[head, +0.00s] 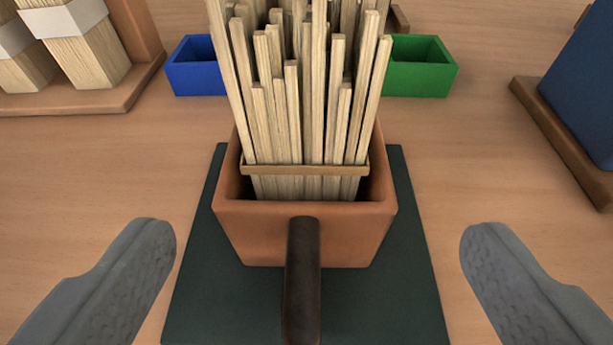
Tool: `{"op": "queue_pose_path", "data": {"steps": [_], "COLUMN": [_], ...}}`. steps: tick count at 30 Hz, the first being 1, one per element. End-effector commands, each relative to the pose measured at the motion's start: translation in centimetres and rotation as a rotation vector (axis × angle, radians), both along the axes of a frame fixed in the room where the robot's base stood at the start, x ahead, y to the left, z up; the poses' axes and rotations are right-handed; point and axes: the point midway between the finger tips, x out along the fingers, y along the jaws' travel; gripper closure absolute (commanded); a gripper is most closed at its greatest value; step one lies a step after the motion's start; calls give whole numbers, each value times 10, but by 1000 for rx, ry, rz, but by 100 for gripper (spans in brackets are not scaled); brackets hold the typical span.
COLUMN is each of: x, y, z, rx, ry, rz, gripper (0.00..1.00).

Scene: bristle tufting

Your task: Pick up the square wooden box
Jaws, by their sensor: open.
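The square wooden box (238,228) is orange-brown and stands upright on a dark green mat (190,300). It holds a bundle of upright pale wooden sticks (305,130) with a thin wooden band (300,170) across them. A dark handle (302,280) sticks out from the box's front toward me. My gripper (317,240) is open, with one grey finger to the left of the box and one to the right. Both fingers are apart from the box, and nothing is between them and its sides. The box's back is hidden by the sticks.
A blue bin (195,80) and a green bin (425,80) stand behind the box. At the back left, strapped stick bundles (85,50) stand in a brown tray (70,103). A dark blue block (585,90) on a brown base (560,140) stands at right. Bare table lies on both sides of the mat.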

Motion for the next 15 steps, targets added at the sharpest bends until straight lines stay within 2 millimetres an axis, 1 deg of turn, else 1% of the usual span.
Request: {"op": "queue_pose_path", "data": {"steps": [5, 12, 15], "x": [12, 38, 45], "y": [2, 5, 5], "z": [-6, -17, -19], "rx": [-1, 0, 0], "ry": [1, 2, 1], "rz": [1, 0, 0], "gripper": [11, 11, 11]}}
